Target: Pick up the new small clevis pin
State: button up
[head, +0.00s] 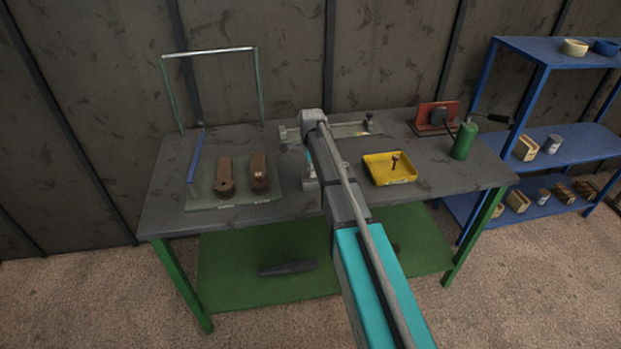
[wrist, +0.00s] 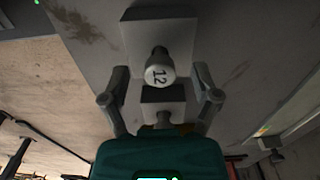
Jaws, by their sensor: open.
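My gripper (wrist: 160,70) is open, one finger on each side of the picture in the wrist view. A pin with a round pale head marked "12" (wrist: 159,74) stands in a grey block (wrist: 136,32) and shows between the fingers, with no visible grip on it. A smaller pin (wrist: 163,119) shows nearer my palm at a second, smaller grey block (wrist: 149,101). I cannot tell which is the new small clevis pin. In the head view my arm covers most of this spot on the grey bench (head: 300,208).
A yellow tray (head: 391,177) holding a small pin-like part (head: 394,160) stands to the right. Two brown parts (head: 225,178) (head: 260,174) lie on a mat at left. A green cylinder (head: 464,141) and red device (head: 433,117) stand at back right, beside a blue rack (head: 560,140).

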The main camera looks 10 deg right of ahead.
jog(key=shift+f+b, duration=0.4)
jog(key=shift+f, duration=0.3)
grip_shut()
dwell(0.3)
